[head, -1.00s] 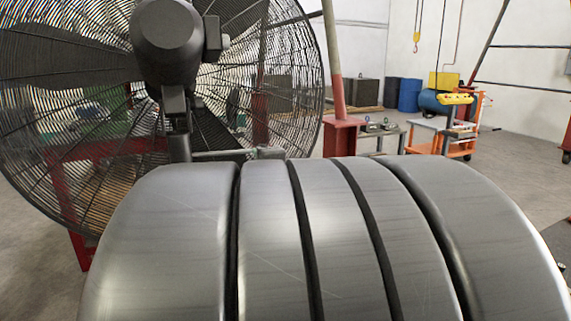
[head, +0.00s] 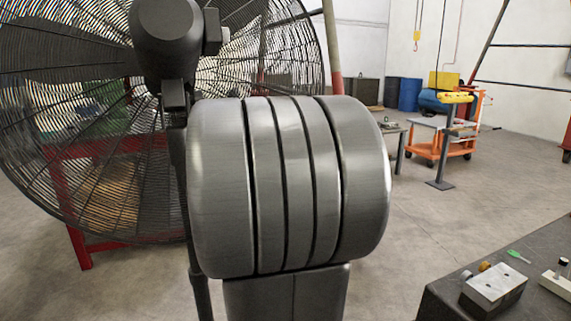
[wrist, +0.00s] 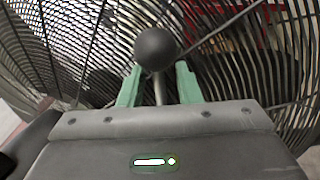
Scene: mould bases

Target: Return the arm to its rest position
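My arm (head: 290,185), a large grey ribbed link, fills the middle of the head view and hides my gripper there. In the wrist view my gripper (wrist: 158,70) has two green fingers standing apart. A dark round shape (wrist: 156,48) on a pale stem shows between and beyond the fingertips. The stem is narrower than the gap, and neither finger visibly touches it. I cannot tell whether the shape belongs to the fan.
A large caged fan (head: 95,190) stands close at the left, its wires also filling the wrist background. A dark bench (head: 437,300) at lower right carries a metal block (head: 493,290) and small items. An orange cart (head: 465,140) stands farther back.

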